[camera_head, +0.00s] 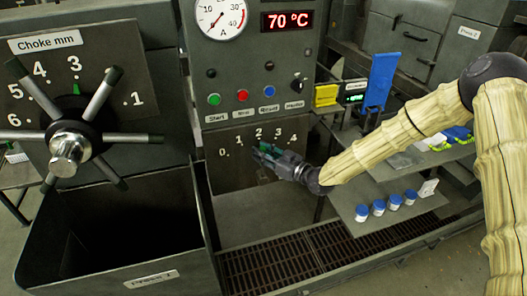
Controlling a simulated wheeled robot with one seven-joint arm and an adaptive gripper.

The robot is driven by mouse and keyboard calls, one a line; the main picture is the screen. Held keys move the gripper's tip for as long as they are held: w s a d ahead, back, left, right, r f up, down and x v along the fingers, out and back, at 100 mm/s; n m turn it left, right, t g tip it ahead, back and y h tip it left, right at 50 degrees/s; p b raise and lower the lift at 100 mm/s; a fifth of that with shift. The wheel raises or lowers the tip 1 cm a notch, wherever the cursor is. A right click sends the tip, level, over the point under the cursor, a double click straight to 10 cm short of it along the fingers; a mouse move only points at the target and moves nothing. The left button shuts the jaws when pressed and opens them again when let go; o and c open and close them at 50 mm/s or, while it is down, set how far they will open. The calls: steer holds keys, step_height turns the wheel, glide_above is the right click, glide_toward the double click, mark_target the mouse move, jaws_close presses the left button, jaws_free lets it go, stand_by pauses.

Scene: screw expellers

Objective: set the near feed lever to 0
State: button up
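The feed lever's scale plate (222,177) is on the front of the near press, low down, with the numbers 0 to 4 in an arc from left to right. My gripper (264,154) reaches in from the right and is in front of the plate, just below the 2. A small green part (264,147) shows at the gripper's fingers, below the 2; it may be part of the lever. The rest of the lever is hidden by the gripper. I cannot tell whether the fingers are closed around it.
A spoked choke wheel (70,150) stands at the left, above an open dark bin (185,262). Buttons (242,96) and a 70 °C display (287,20) are above the plate. At the right, a shelf (345,205) holds several blue-capped jars (378,207). A floor grate (300,255) lies below.

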jaws_close()
